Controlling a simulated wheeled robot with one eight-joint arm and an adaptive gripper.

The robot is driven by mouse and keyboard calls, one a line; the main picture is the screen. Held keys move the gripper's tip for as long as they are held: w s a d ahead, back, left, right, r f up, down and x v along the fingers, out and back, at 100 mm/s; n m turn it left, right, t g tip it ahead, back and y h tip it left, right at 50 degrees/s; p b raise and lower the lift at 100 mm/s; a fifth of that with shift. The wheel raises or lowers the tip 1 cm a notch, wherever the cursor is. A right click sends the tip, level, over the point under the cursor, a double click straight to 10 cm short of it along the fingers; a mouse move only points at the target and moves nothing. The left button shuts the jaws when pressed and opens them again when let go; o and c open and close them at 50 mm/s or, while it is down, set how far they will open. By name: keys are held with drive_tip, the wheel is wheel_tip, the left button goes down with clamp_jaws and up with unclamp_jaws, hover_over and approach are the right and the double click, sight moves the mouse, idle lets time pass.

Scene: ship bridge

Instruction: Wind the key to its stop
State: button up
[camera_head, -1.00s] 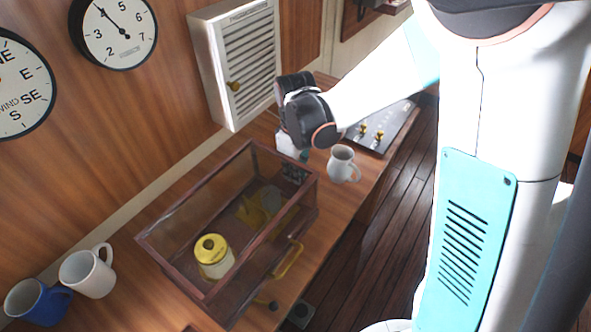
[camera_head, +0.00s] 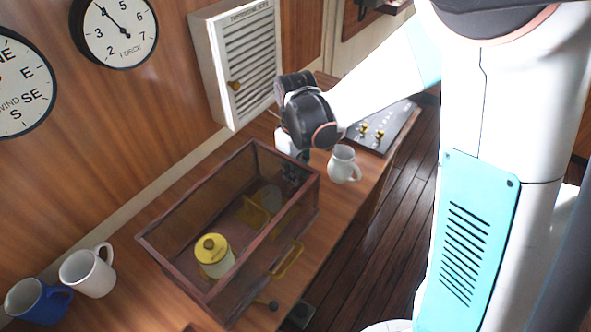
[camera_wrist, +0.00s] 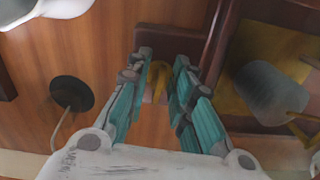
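My gripper (camera_head: 292,165) points down at the far end of the glass case (camera_head: 190,205), partly hidden by my wrist in the head view. In the wrist view my gripper's teal fingers (camera_wrist: 163,62) stand a narrow gap apart beside the dark case frame (camera_wrist: 213,48). A small brass-yellow piece (camera_wrist: 158,80) shows between the fingertips; it may be the key, but its shape is mostly hidden. I cannot tell whether the fingers press on it. Inside the case are a yellow-lidded cream drum (camera_head: 213,255) and a grey plate (camera_wrist: 268,95) near yellow parts.
A white mug (camera_head: 343,163) stands close to the right of my gripper. Another white mug (camera_head: 88,272) and a blue mug (camera_head: 38,302) stand at the lower left. A white louvred cabinet (camera_head: 238,65) is on the wall behind. A dark panel (camera_head: 383,128) lies beyond.

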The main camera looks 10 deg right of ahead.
idle(0.3)
wheel_tip(320, 180, up, 12)
idle(0.5)
drive_tip(key=shift+w, duration=0.1)
